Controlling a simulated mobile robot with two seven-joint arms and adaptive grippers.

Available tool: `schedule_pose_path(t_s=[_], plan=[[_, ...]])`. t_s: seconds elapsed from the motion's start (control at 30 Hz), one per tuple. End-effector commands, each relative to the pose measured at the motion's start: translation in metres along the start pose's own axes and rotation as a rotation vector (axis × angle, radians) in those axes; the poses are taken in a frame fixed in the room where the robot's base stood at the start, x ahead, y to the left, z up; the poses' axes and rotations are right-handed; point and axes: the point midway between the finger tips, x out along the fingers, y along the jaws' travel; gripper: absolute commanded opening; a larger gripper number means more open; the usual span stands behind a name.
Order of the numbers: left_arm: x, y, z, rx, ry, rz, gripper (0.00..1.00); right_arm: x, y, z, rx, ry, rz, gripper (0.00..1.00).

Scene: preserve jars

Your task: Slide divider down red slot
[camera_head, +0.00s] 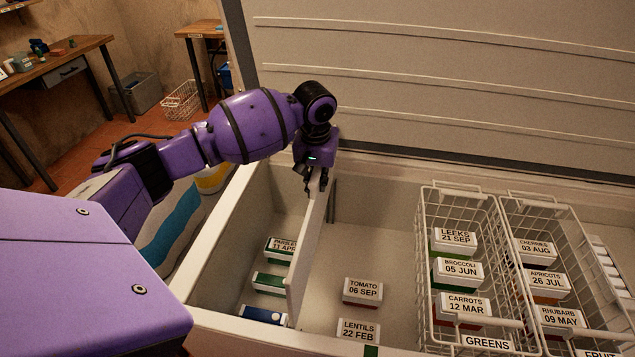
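The divider (307,245) is a thin pale upright panel inside the open white chest freezer (225,240), toward its left side. My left gripper (316,180) is at the divider's far upper edge, pointing down, with a finger on each side of it. It appears shut on the panel. The lower part of the divider reaches down beside the packages on the left. A dark vertical strip (332,202) shows on the back wall just right of the gripper. A green mark (371,351) shows on the front wall. I cannot make out a red slot. My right gripper is not in view.
Left of the divider lie the parsley box (281,249) and other boxes. Right of it lie the tomato box (362,291) and lentils box (358,330). Wire baskets, greens (487,343) and fruit (600,353), fill the right side. The raised lid (450,75) stands behind.

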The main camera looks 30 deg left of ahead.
Motion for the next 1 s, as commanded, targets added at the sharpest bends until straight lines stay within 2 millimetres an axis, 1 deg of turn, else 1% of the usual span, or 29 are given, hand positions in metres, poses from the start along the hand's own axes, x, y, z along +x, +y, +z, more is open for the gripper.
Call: schedule_pose_path(t_s=[0.53, 1.0], plan=[[-0.038, 0.0, -0.006, -0.001, 0.003, 0.001, 0.0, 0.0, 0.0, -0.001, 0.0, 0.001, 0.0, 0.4], [-0.04, 0.0, -0.006, 0.0, 0.001, 0.001, 0.0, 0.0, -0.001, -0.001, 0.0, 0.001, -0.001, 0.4]])
